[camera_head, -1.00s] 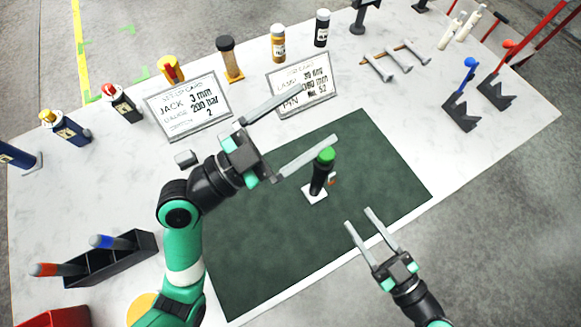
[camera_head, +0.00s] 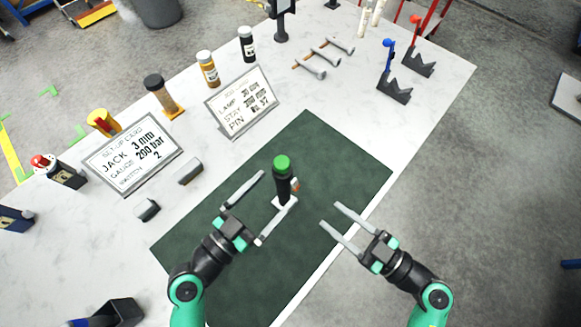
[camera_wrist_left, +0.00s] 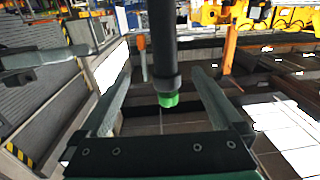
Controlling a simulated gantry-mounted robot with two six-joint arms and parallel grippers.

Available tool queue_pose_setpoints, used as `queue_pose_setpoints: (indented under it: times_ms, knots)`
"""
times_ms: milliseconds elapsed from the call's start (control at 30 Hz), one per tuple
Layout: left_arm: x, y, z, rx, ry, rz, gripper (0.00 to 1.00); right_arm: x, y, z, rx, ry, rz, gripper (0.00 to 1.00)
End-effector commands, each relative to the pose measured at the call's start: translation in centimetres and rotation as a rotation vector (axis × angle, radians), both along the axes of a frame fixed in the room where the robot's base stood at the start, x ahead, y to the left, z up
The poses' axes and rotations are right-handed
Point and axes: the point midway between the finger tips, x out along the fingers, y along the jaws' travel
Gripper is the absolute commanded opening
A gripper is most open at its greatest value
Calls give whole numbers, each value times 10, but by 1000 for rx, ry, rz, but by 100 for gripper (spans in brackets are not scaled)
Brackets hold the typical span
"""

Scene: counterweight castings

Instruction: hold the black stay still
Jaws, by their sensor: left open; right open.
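The black stay (camera_head: 283,190), an upright black post with a green top, stands on a small white base on the dark green mat (camera_head: 330,150). My left gripper (camera_head: 279,186) is open, with its tips at either side of the post in the head view. In the left wrist view the post (camera_wrist_left: 163,45) shows between the two spread fingers, with a gap on each side; its green end (camera_wrist_left: 168,100) points toward the palm. My right gripper (camera_head: 329,215) is open and empty, to the right of the stay, over the mat's right edge.
Two grey blocks (camera_head: 190,172) lie left of the mat. Two set-up cards (camera_head: 242,101) stand behind it, with bottles (camera_head: 207,69) behind them. Grey rods (camera_head: 324,57) and black V-shaped stands (camera_head: 394,87) are at the back right. The mat is otherwise clear.

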Motion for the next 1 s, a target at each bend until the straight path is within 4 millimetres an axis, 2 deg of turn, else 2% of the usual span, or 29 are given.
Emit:
queue_pose_setpoints:
  times_ms: [100,333,500,733,767,1000]
  knots:
    - [19,-21,1,0,-1,-4,100,0,0,0,0,0,0,50]
    - [49,-48,0,-1,-1,-1,100,0,0,0,0,0,0,50]
    - [57,-56,0,0,0,1,100,0,0,0,0,0,0,50]
    - [58,-56,0,0,0,1,100,0,0,0,0,0,0,50]
    - [58,-56,0,0,0,1,96,0,0,0,0,0,0,50]
    - [58,-56,0,0,0,1,53,0,0,0,0,0,0,50]
